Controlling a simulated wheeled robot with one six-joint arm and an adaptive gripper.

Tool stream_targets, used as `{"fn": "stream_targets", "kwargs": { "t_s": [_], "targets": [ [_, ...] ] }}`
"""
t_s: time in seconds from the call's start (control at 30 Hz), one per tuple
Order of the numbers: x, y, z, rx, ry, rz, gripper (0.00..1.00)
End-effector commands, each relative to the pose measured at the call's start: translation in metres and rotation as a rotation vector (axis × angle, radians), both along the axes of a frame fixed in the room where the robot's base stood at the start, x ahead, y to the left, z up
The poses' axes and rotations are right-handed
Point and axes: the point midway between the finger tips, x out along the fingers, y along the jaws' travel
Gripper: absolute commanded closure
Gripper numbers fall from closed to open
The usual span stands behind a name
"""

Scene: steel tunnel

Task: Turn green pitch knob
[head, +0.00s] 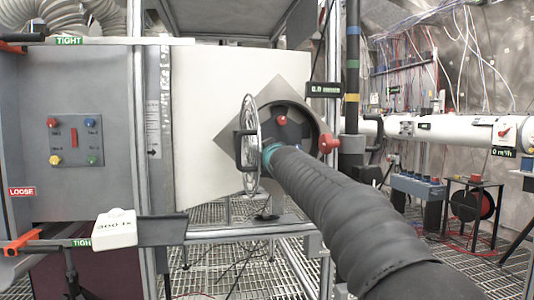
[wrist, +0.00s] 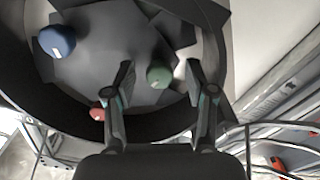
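The green knob (wrist: 158,76) shows in the wrist view inside a dark round housing (wrist: 82,125). My gripper (wrist: 160,84) is open, with one finger on each side of the green knob. Gaps show between the knob and both fingers; how far beyond the tips it lies is hard to tell. A blue knob (wrist: 57,40) is at upper left and a red knob (wrist: 97,113) is beside the left finger. In the head view the housing (head: 318,118) shows a red knob (head: 281,120); the green knob cannot be made out there.
A thin wheel (head: 250,145) stands at the housing's left side. A red side knob (head: 328,143) sits at its right. A grey panel (head: 75,141) with coloured knobs is on the left. A white box (head: 115,228) rests on a ledge. Metal grating (head: 215,275) covers the floor.

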Motion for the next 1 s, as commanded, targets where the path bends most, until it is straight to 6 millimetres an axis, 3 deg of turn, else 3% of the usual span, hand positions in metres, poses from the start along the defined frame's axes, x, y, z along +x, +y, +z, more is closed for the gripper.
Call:
{"fn": "stream_targets", "kwargs": {
  "t_s": [0.27,1.0],
  "targets": [
    [-0.007,-0.003,0.002,0.000,-0.002,-0.001,0.45],
    [-0.073,-0.021,0.001,-0.002,-0.001,0.000,0.45]
  ]
}}
